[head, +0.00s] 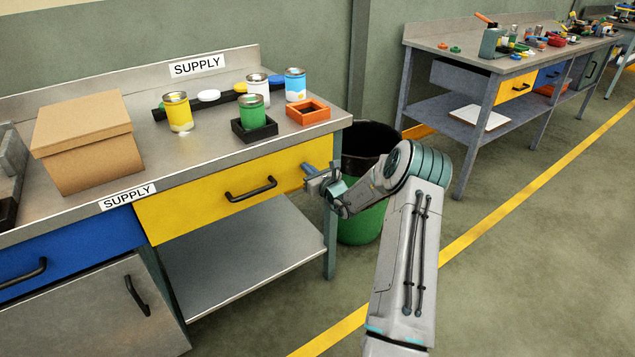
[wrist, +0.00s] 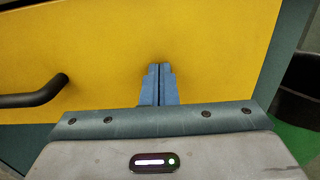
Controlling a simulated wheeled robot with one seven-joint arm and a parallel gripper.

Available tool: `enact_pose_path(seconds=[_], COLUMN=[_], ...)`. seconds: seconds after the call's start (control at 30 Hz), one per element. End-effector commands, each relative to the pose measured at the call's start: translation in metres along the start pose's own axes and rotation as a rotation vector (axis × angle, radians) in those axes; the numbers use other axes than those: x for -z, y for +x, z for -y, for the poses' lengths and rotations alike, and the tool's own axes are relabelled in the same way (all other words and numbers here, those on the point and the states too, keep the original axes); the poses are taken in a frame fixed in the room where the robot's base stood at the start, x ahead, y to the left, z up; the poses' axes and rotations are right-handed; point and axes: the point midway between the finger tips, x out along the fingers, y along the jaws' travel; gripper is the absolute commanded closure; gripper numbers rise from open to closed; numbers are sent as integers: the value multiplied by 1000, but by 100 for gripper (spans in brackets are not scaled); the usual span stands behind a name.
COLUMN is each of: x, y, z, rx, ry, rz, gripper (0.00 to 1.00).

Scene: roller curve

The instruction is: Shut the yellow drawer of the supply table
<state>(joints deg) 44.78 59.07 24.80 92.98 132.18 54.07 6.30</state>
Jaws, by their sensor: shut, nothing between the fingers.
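The yellow drawer (head: 222,195) is in the supply table (head: 75,218), under the right part of its top. Its black bar handle (head: 251,190) is at the middle of the front. The drawer front looks about level with the table's front, though I cannot tell if a small gap is left. My gripper (head: 308,176) is at the right end of the drawer front. In the wrist view the shut, empty fingers (wrist: 160,72) point at the yellow front (wrist: 115,45), right of the handle (wrist: 35,95). They are touching it or very close; I cannot tell which.
A blue drawer (head: 70,248) is to the left, above a grey cabinet door (head: 110,310). Cans, a cardboard box (head: 85,140) and small trays stand on the top. A green bin (head: 362,222) stands right of the table, behind my arm. Another workbench (head: 480,65) is at the back right.

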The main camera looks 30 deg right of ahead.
Motion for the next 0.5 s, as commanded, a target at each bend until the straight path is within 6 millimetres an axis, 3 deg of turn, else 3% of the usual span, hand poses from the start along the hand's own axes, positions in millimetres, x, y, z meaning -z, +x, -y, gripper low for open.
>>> enact_pose_path(seconds=[0.2,0.5], x=[1,-1], y=[17,26], z=[-1,-9], rx=[0,-10], ry=[0,0], rz=[0,1], gripper=[100,100])
